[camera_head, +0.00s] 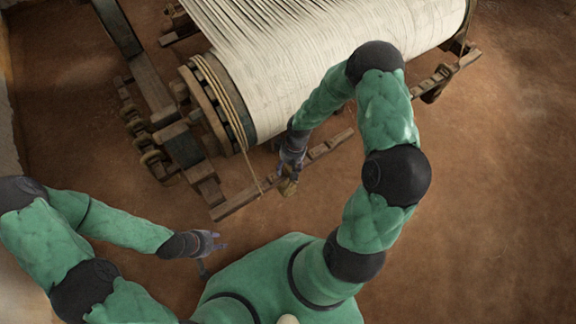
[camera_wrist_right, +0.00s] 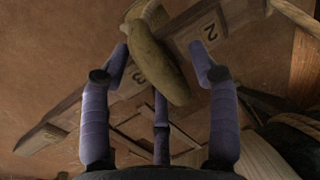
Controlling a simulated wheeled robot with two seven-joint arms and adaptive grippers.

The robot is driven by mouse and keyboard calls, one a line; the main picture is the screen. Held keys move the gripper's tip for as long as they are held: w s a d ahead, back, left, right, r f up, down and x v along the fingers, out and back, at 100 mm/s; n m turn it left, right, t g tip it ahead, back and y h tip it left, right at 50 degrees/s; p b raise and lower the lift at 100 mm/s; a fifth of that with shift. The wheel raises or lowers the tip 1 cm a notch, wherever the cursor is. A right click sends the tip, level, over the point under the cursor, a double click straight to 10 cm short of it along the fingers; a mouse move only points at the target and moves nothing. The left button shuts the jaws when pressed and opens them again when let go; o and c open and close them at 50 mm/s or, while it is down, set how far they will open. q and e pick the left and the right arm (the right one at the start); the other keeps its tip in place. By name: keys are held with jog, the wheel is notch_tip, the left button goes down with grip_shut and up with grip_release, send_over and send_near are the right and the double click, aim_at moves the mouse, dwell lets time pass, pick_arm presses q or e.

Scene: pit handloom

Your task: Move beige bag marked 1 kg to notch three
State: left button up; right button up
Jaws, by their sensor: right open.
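A beige-brown bag (camera_wrist_right: 158,65) hangs at the notched wooden beam (camera_wrist_right: 105,100), between the marks "2" and "3" in the right wrist view. Its weight marking is not readable, and I cannot tell how it hangs or from which notch. The bag (camera_head: 287,187) looks small in the head view, beside the beam (camera_head: 235,204). My right gripper (camera_head: 291,166) is just above it. In the wrist view its fingers (camera_wrist_right: 161,62) are spread on both sides of the bag, apart from it. My left gripper (camera_head: 212,242) is away at the lower left, its fingers too small to judge.
The loom's large roller with white warp (camera_head: 330,50) stands behind the beam. Its wooden frame and toothed wheel (camera_head: 150,160) are to the left. Ropes (camera_head: 240,140) run down to the beam. The brown floor (camera_head: 490,200) at right is clear.

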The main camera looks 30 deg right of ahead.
notch_tip(320, 180, up, 12)
jog(key=d, duration=0.2)
dwell(0.4)
jog(key=shift+d+f, duration=0.1)
jog(key=shift+f, duration=0.05)
